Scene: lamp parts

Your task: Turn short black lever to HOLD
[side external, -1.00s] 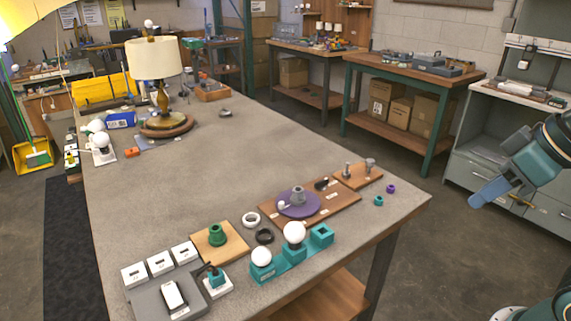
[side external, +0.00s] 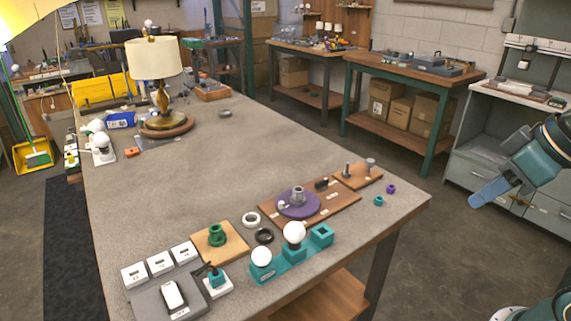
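The short black lever (side external: 321,184) is a small dark block on the long brown wooden board (side external: 335,209), near the right front of the big table. It lies right of and behind a purple disc (side external: 297,207) with a grey hub. The small labels on the board are too small to read, so I cannot tell which one says HOLD or where the lever points. My gripper (side external: 475,201) seems to be the light blue end of my arm at the right edge, beyond the table and well away from the lever. Its fingers cannot be made out.
A smaller board with upright pegs (side external: 371,163) stands behind the lever. White balls on teal holders (side external: 292,250), black and white rings, and a green part on a wooden plate (side external: 217,238) lie in front and left. A lamp (side external: 153,60) stands at the back. The table's middle is clear.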

